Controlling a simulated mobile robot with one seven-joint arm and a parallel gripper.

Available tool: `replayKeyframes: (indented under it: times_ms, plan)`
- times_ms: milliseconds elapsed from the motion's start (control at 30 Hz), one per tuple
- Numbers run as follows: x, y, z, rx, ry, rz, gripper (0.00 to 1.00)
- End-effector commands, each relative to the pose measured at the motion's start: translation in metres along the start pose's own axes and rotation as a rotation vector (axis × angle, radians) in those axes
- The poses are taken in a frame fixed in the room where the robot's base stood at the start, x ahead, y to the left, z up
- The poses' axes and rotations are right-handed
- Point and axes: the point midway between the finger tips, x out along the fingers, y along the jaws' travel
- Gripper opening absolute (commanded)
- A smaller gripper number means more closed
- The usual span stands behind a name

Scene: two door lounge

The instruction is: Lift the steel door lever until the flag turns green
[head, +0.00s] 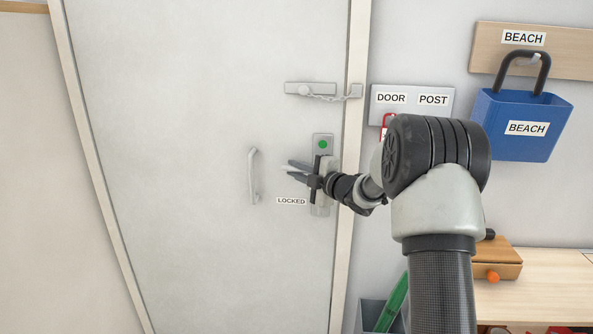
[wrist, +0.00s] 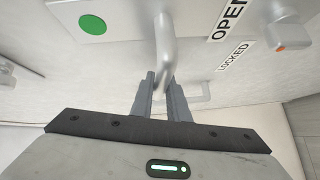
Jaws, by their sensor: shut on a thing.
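The steel lever (wrist: 165,45) shows in the wrist view, running from its plate down between my fingers. My gripper (wrist: 161,84) is shut on the lever, with one finger on each side. In the head view my gripper (head: 296,172) is at the lock plate on the pale door (head: 200,110), and my wrist hides much of the plate. The round flag (head: 323,144) on the upper part of the plate is green. It is green in the wrist view too (wrist: 92,24). The door looks closed.
A door chain (head: 325,97) spans the door edge above the plate. A pull handle (head: 253,177) is left of my gripper. A LOCKED label (head: 291,201) is below. Right of the frame are a blue BEACH bag (head: 510,145) on a hook and a wooden bench (head: 540,300).

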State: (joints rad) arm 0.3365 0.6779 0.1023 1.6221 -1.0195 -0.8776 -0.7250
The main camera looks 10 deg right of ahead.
Motion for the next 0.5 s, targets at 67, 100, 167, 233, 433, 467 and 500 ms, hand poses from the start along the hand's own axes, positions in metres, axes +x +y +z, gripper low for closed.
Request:
replayKeyframes:
  times_ms: [67, 100, 167, 233, 433, 467, 500]
  plan:
    - [-0.0002, 0.0, 0.0002, 0.001, 0.0, 0.001, 0.0]
    - [-0.0002, -0.0002, 0.0003, 0.003, 0.0, 0.003, 0.0]
    - [-0.0003, -0.0004, 0.0004, 0.008, 0.002, 0.008, 0.0]
    - [-0.0005, -0.0004, 0.0007, 0.019, 0.005, 0.02, 0.0]
    - [-0.0016, 0.0028, 0.0011, 0.088, 0.024, 0.087, 0.0]
    - [-0.0019, 0.0039, 0.001, 0.102, 0.028, 0.101, 0.0]
    - [-0.0024, 0.0056, 0.0011, 0.121, 0.033, 0.12, 0.0]
